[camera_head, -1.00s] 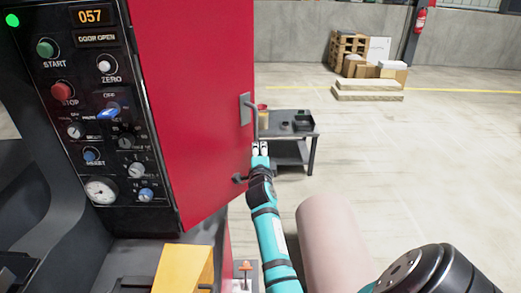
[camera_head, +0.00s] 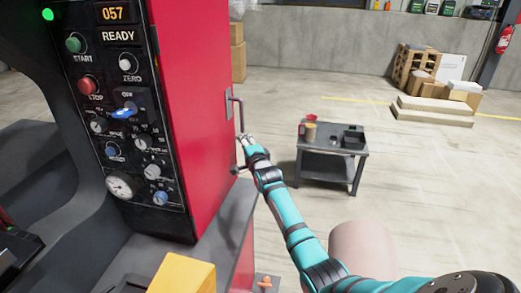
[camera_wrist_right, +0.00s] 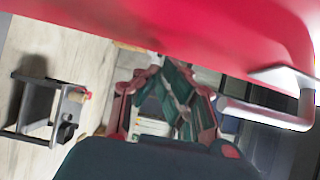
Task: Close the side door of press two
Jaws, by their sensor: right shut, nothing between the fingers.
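The red side door (camera_head: 205,90) of the press stands beside the black control panel (camera_head: 125,110) and looks flush with the press body. The small display (camera_head: 118,36) on the panel reads READY. A metal handle (camera_head: 237,112) sits on the door's outer face. My right gripper (camera_head: 246,142) is shut and empty, close beside the lower part of the handle; whether it touches is unclear. In the right wrist view the red door (camera_wrist_right: 190,35) fills the top, the handle (camera_wrist_right: 265,112) is at the right, and my fingers (camera_wrist_right: 172,100) are below the door. My left gripper is not in view.
A dark cart (camera_head: 325,165) with small items stands on the floor to the right of the press. A yellow block (camera_head: 182,273) is at the front below the panel. Pallets and boxes (camera_head: 435,85) are far back right. Open floor lies around the cart.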

